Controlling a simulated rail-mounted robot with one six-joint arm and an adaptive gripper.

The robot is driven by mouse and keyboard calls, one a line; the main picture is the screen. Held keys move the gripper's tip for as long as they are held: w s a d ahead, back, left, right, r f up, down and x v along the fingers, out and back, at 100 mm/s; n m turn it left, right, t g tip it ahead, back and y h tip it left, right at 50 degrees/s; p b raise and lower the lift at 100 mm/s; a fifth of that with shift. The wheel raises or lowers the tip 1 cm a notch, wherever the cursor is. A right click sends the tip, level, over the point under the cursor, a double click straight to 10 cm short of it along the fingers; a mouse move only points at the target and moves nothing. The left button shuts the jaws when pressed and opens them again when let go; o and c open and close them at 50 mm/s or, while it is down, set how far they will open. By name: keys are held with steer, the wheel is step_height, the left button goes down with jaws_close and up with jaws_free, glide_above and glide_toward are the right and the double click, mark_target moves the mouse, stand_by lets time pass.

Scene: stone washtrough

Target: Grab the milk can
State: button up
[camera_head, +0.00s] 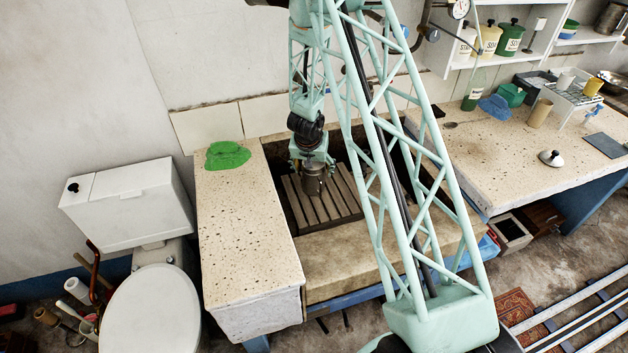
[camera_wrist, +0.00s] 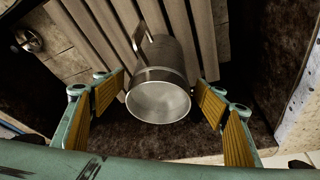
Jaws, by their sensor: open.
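The milk can (camera_head: 314,183) is a grey metal can standing on the slatted wooden rack (camera_head: 341,205) in the stone trough. In the wrist view the milk can (camera_wrist: 158,92) shows its round rim and pale inside, with a handle on its far side. My gripper (camera_head: 312,165) is over the can in the head view. In the wrist view my gripper (camera_wrist: 160,95) is open, with one yellow-padded finger on each side of the can. Gaps show between the pads and the can. In the head view the arm partly hides the can.
The trough has a speckled stone ledge (camera_head: 245,240) on its left, with a green cloth (camera_head: 228,155) on it. A stone counter (camera_head: 510,145) stands on the right, with several containers. A toilet (camera_head: 150,300) stands at the far left. A metal drain (camera_wrist: 28,40) shows in the wrist view.

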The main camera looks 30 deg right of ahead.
steer(key=shift+b+x, duration=0.3)
steer(key=shift+x, duration=1)
steer(key=shift+c, duration=0.5)
steer(key=c, duration=1.5)
steer(key=shift+w+r, duration=0.1)
steer(key=shift+r, duration=0.15)
steer(key=s+a+r, duration=0.1)
steer(key=s+a, duration=0.1)
steer(key=s, duration=0.3)
steer(key=s+a+r, duration=0.2)
steer(key=s, duration=0.2)
steer(key=s+a+r, duration=0.1)
steer(key=s+a, duration=0.1)
steer(key=s, duration=0.3)
steer(key=shift+s+a+r+b, duration=0.25)
steer(key=shift+s+r+b, duration=0.05)
steer(key=shift+s+b, duration=0.05)
